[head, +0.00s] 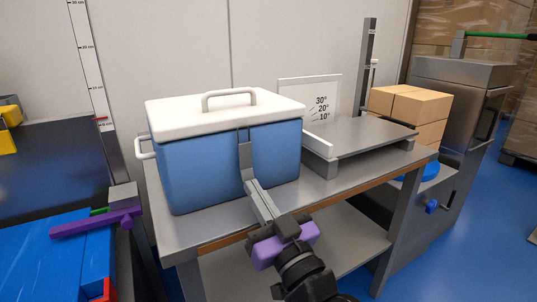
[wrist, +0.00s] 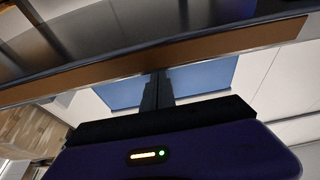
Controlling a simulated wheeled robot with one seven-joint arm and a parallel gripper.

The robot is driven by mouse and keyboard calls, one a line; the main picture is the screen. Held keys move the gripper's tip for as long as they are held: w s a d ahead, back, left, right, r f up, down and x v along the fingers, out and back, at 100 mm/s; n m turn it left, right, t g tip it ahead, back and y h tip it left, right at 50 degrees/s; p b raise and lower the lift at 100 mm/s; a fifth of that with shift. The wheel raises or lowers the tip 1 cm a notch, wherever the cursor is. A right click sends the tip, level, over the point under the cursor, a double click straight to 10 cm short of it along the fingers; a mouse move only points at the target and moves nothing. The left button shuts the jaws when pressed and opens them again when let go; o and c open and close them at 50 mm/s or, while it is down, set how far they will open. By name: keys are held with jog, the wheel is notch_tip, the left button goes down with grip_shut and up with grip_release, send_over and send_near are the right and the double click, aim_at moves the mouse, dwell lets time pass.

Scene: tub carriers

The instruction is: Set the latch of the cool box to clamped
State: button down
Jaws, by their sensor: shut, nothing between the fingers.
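The table (head: 225,222) has a brown front edge. A raised grey plate (head: 365,135) and a white angle card (head: 312,92) stand right of the box. Cardboard boxes (head: 415,103) lie further right. A blue bin (head: 60,255) with a purple bar (head: 95,223) stands left.

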jog(key=shift+f, duration=0.15)
jog(key=v, duration=0.7)
jog(key=shift+s+d, duration=0.25)
jog(key=shift+s, duration=0.05)
jog(key=s+d+f+m+t+h, duration=0.1)
jog(key=s+d+f+m+h, duration=0.35)
jog(key=d, duration=0.25)
jog(key=s+d+f+m+t+h, duration=0.2)
jog(key=s+d+f+m+h, duration=0.15)
jog(key=s+d, duration=0.3)
jog(key=s+d+f+g+h, duration=0.1)
jog(key=s+d+f+g, duration=0.2)
jog(key=s, duration=0.5)
jog(key=s+d+f+n+g+h, duration=0.1)
jog(key=s+d+f+h, duration=0.15)
jog(key=s+f, duration=0.45)
jog(key=s+d+f+g+h, duration=0.1)
jog(key=s+d+f+g, duration=0.15)
jog(key=s, duration=0.75)
notch_tip(320, 180, up, 37)
jog(key=p, duration=3.6)
jog(key=shift+d+f, duration=0.15)
jog(key=shift+d, duration=0.25)
